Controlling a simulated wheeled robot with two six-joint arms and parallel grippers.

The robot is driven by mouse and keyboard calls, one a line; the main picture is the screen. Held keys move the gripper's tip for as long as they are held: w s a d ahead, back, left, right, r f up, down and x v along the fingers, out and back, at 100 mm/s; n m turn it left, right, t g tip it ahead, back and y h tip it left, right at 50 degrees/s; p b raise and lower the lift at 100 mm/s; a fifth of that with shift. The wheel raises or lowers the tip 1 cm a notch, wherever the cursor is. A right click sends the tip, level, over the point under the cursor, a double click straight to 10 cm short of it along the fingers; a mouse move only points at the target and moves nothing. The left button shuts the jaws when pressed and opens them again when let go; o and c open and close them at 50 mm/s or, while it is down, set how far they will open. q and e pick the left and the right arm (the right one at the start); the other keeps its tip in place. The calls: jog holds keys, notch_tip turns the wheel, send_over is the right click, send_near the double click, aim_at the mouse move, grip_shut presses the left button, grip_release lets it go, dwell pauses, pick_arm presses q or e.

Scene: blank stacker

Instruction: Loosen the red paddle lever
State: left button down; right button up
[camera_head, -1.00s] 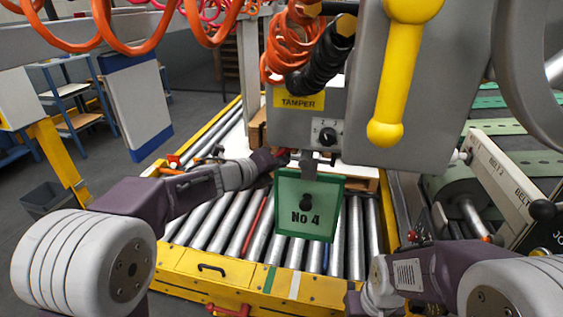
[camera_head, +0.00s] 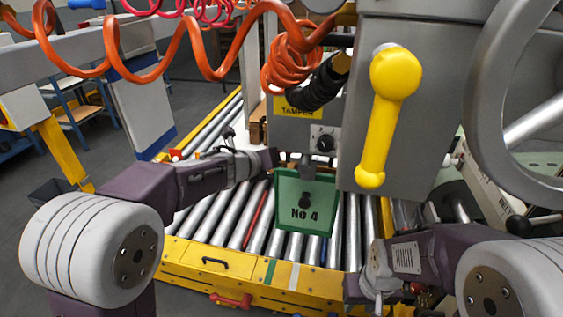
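A red lever-like handle (camera_head: 231,300) sits low on the front of the yellow conveyor frame, near the bottom edge of the head view. I cannot tell for sure that it is the red paddle lever. Another small red part (camera_head: 175,154) shows at the far left of the conveyor. My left gripper (camera_head: 272,158) is over the rollers, beside the top of the green No 4 plate; its fingers are too small and dark to read. My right gripper (camera_head: 374,290) is low at the front right corner of the conveyor, apart from the red handle; its fingertips are not clear.
The green No 4 plate (camera_head: 290,222) hangs under the grey tamper housing (camera_head: 300,128). A large yellow handle (camera_head: 386,120) and a grey handwheel (camera_head: 480,110) stand close at right. An orange coiled hose (camera_head: 180,55) crosses the top. Bare rollers (camera_head: 230,215) lie between my arms.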

pick_arm(q)
jog(key=shift+w+a+r, duration=0.1)
jog(key=shift+a+r, duration=0.05)
jog(key=shift+r, duration=0.1)
pick_arm(e)
jog(key=shift+r, duration=0.25)
dwell(0.3)
